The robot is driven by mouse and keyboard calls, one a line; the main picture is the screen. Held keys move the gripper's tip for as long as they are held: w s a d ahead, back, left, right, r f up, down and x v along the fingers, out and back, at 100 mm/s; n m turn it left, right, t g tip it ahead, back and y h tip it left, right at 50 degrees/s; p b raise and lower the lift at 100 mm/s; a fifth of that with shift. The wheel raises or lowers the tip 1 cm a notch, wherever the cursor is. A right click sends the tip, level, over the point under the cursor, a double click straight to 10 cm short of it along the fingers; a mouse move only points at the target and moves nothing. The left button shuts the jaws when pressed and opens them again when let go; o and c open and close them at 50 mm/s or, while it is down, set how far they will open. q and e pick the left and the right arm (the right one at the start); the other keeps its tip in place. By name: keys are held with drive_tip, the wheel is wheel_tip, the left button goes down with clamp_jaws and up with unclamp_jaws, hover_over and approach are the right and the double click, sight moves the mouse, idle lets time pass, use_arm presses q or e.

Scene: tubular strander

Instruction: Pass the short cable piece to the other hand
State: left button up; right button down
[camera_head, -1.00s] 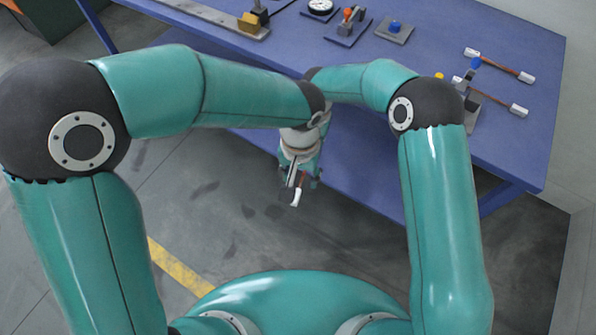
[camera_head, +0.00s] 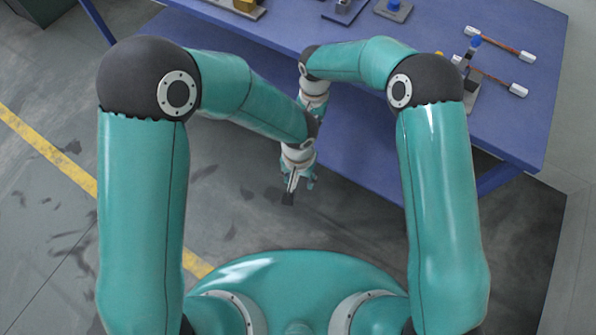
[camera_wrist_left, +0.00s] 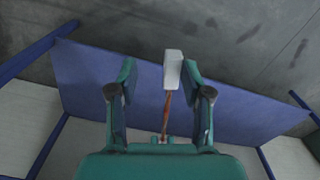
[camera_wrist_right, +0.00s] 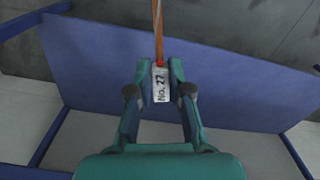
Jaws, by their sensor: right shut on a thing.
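The short cable piece has an orange-brown cable and white ends. In the right wrist view, its white end (camera_wrist_right: 161,85), marked "No. 27", sits between the close-set fingers of my right gripper (camera_wrist_right: 160,75), which is shut on it. In the left wrist view, the cable piece's other white end (camera_wrist_left: 173,70) lies between the spread fingers of my left gripper (camera_wrist_left: 160,75), nearer the right-hand finger. A gap shows at the other finger. In the head view, my left gripper (camera_head: 294,184) hangs in front of the table; it and its arm hide my right gripper and the cable piece.
The blue table (camera_head: 350,130) stands ahead. Two cables with white ends, one of them the far cable (camera_head: 500,43), lie at its right. A small block with a blue knob (camera_head: 394,5) stands at the back. Open floor (camera_head: 250,210) lies before the table.

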use_arm(q)
clamp_jaws()
drive_tip(key=c, duration=0.9)
unclamp_jaws()
drive_tip(key=o, duration=0.9)
drive_tip(key=shift+r, duration=0.15)
